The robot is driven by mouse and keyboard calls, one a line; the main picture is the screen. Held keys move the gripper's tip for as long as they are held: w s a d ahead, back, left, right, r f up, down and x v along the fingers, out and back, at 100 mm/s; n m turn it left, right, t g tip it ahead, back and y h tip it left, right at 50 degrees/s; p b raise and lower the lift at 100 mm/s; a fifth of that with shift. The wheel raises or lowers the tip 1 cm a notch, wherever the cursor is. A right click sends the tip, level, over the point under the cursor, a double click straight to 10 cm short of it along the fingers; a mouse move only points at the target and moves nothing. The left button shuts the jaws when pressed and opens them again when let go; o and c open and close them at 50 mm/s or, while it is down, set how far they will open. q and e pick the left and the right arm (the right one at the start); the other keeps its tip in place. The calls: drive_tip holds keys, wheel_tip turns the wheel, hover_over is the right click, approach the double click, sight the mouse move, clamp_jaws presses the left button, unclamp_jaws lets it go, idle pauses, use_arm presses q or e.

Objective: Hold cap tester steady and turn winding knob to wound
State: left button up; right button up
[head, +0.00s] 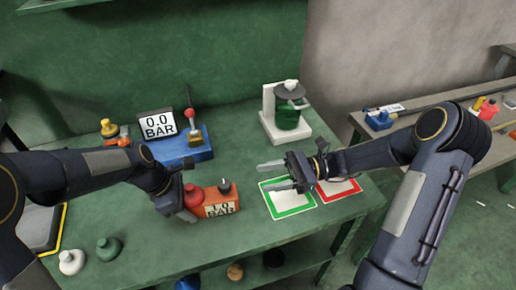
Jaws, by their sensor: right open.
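An orange-red box with a 1.0 BAR label, which looks like the cap tester (213,209), stands on the green bench near the front. On its top are a red round part (193,195) and a small dark knob with a pale mark (225,187); I cannot tell for sure which is the winding knob. My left gripper (186,208) is at the left side of the box, close to or touching it; its fingers are mostly hidden. My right gripper (273,175) is open and empty, right of the box, over the green-bordered card.
A blue device (182,150) with a 0.0 BAR display (158,125) and red-ball lever stands behind. A white stand with a green pot (287,118) is at the back. Green-bordered (288,205) and red-bordered (338,189) cards lie on the right. Loose caps (108,247) lie front left.

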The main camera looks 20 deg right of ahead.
use_arm(q)
drive_tip(key=o, duration=0.5)
